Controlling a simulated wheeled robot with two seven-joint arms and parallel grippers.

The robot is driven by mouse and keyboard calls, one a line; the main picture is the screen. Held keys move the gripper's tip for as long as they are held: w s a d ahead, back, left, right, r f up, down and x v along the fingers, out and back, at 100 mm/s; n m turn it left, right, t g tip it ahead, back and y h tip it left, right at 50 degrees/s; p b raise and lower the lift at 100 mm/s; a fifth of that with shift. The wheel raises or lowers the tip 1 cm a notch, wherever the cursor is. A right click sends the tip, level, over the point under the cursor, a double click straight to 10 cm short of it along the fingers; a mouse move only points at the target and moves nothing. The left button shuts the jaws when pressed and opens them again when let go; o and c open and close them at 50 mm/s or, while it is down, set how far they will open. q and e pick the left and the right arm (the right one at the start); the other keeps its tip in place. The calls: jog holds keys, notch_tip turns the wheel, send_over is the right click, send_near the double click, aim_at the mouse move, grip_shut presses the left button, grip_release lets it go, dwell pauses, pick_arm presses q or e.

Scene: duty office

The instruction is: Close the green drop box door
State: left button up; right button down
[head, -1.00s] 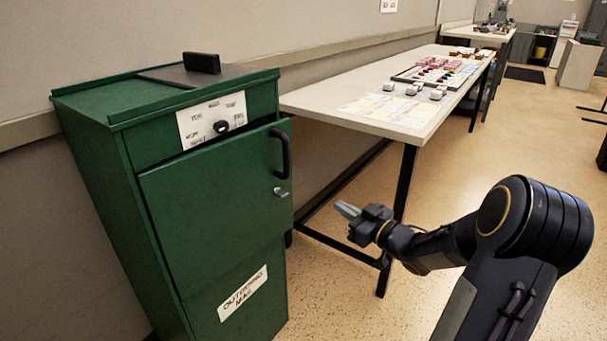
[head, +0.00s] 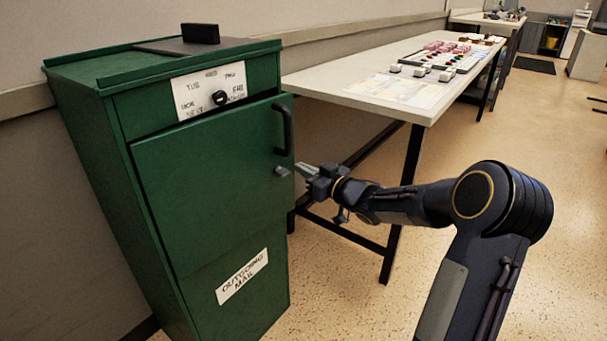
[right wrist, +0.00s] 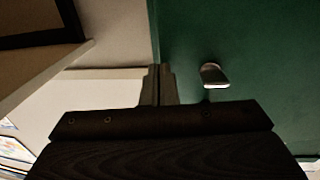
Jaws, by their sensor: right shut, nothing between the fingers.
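The green drop box (head: 85,150) stands against the wall at the left in the head view. Its door (head: 205,185) looks slightly ajar, its right edge standing a little out from the cabinet. The door has a black pull handle (head: 283,130) and a small silver latch knob (head: 282,171). My right gripper (head: 300,169) is shut and empty, just right of the knob near the door's free edge. In the right wrist view the fingers (right wrist: 158,85) point along the green door's (right wrist: 245,50) edge, with the knob (right wrist: 213,75) beside them. I cannot tell whether they touch the door.
A long table (head: 350,90) with papers, stamps and small items stands right of the box. Its dark leg frame (head: 403,195) is behind my right arm. A dial sign (head: 209,92) and an "Outgoing Mail" label (head: 242,276) are on the box. Speckled floor is open at right.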

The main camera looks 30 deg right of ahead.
jog(key=shift+w+a, duration=0.1)
jog(key=shift+w, duration=0.2)
